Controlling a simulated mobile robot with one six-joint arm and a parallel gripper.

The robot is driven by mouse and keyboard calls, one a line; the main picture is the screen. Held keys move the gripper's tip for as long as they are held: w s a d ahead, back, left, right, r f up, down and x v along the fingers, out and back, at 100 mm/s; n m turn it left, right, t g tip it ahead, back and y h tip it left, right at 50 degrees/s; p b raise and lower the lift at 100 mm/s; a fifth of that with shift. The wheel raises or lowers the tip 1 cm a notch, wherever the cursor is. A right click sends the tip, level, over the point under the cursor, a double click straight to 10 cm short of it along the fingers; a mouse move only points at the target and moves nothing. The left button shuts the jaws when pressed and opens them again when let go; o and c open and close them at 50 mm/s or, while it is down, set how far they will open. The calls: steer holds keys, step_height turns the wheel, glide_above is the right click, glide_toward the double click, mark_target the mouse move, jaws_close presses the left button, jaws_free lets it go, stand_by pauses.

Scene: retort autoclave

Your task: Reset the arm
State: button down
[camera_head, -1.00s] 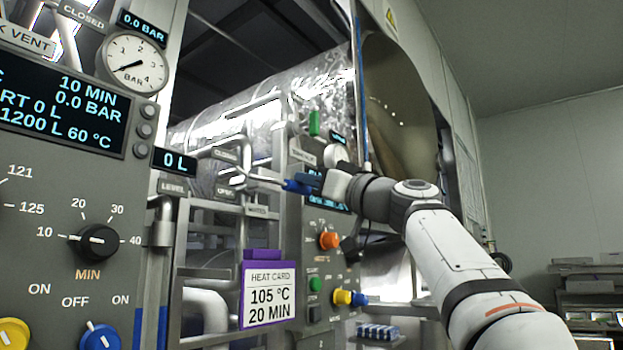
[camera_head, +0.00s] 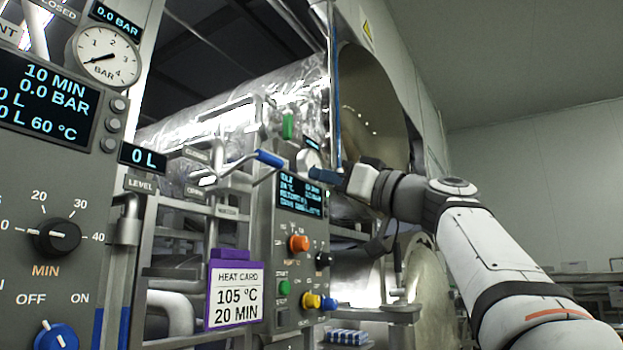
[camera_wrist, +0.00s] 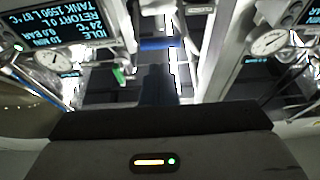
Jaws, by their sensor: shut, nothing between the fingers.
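My gripper (camera_head: 318,175) is in front of the far control panel, its dark blue fingers pointing left and closed with nothing between them. The closed fingers also show at the middle of the wrist view (camera_wrist: 155,84). A bent metal lever with a blue handle (camera_head: 270,158) is left of the fingertips, with a visible gap in the head view. A blue bar (camera_wrist: 160,43), likely this handle, lies beyond the fingertips in the wrist view. My arm reaches in from the lower right.
The far panel (camera_head: 262,245) carries a screen (camera_head: 300,195), a gauge (camera_head: 309,160) and coloured knobs. A heat card (camera_head: 235,295) reads 105 °C, 20 MIN. The near panel (camera_head: 30,180) fills the left. A shiny vessel (camera_head: 240,100) lies behind. Open space shows at right.

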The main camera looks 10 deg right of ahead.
stand_by(0.6)
step_height(320, 180, down, 23)
steer(key=w+a+m+g+h+p, duration=0.2)
steer(key=w+m+g+h+p, duration=0.15)
steer(key=m+h+p, duration=0.5)
steer(key=s+d+f+g+h+p, duration=0.3)
steer(key=s+f+g+h+p, duration=0.1)
steer(key=s+f, duration=0.7)
steer(key=s+d+f+m+g+h+p, duration=0.1)
steer(key=s+d+f+g+h+p, duration=0.2)
steer(key=s+f, duration=0.8)
step_height(320, 180, down, 5)
steer(key=shift+s+d+g+h+p, duration=0.2)
steer(key=shift+g+h+p, duration=0.35)
steer(key=shift+h+p, duration=0.2)
steer(key=shift+m, duration=0.25)
